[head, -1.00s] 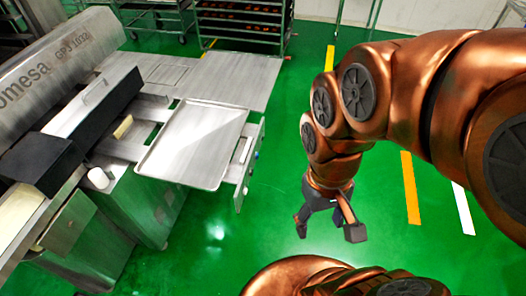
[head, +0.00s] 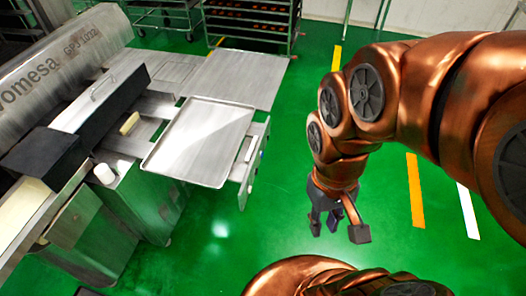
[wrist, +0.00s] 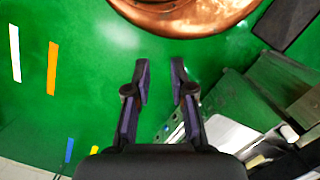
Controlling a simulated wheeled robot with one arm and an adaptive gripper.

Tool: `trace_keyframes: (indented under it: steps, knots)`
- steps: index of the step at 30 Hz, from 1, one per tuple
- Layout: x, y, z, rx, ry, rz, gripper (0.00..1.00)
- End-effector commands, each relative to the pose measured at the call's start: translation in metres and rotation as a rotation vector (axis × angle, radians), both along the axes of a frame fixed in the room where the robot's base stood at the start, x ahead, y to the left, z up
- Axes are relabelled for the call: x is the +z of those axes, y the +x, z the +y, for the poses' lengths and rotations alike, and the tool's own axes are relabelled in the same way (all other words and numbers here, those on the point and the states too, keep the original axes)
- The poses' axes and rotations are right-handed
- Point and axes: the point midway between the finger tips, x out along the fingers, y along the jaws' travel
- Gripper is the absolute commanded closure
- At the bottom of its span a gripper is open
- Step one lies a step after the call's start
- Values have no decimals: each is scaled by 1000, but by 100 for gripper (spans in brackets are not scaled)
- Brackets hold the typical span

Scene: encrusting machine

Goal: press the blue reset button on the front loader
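The front loader carries a flat silver tray (head: 200,140) in the head view. Its side panel (head: 249,165) faces right, toward my arm, with small dark and bluish controls near its far end. The blue reset button is too small to make out surely.
A wheeled rack (head: 250,22) with several shelves stands at the back. The floor (head: 300,150) between panel and gripper is clear.

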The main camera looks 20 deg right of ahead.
Motion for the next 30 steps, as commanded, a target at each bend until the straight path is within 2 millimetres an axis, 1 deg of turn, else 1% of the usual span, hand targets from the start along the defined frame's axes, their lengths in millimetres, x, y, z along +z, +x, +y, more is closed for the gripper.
trace_keyframes:
  steps: [1,5,6,30]
  knots:
    - [0,0,0,0,0,0,85]
    - [0,0,0,0,0,0,99]
    - [0,0,0,0,0,0,100]
    - [0,0,0,0,0,0,100]
